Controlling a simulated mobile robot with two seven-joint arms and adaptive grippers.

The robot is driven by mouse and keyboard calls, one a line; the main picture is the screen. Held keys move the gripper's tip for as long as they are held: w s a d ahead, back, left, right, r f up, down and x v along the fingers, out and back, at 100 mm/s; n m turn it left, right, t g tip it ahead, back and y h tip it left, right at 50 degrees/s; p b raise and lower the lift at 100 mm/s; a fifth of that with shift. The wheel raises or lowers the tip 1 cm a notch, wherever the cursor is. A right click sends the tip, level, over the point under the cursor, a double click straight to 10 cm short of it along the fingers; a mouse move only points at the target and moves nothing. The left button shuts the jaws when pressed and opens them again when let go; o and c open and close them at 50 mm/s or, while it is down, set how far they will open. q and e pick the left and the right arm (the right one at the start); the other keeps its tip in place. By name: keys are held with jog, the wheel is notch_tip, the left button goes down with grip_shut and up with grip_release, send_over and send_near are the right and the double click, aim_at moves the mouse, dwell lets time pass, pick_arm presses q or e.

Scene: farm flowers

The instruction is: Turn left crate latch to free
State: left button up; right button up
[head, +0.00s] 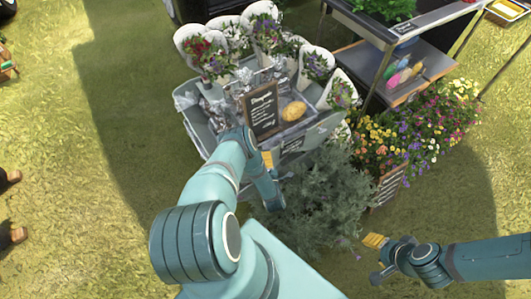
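A grey crate (195,128) stands in the upper middle, holding a chalkboard sign (262,110), a yellow-brown object (293,110) and silvery foliage. Its left latch cannot be made out; my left arm covers part of the crate's front left side. My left gripper (273,172) is at the crate's front, below the chalkboard. One yellow finger pad shows, but the other finger is unclear, so its opening cannot be judged. Contact with the crate cannot be told. My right gripper (374,259) is at the lower right, fingers apart and empty, well away from the crate.
White-wrapped bouquets (318,66) stand behind and around the crate. A grey-green bush (325,200) is right of my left gripper. Colourful flowers (415,130) and a dark shelf stand (393,82) are at the right. Open grass lies to the left.

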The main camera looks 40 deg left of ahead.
pick_arm(q)
jog(key=r, duration=0.4)
jog(key=shift+a+r, duration=0.2)
jog(key=shift+r, duration=0.2)
jog(key=shift+d, duration=0.1)
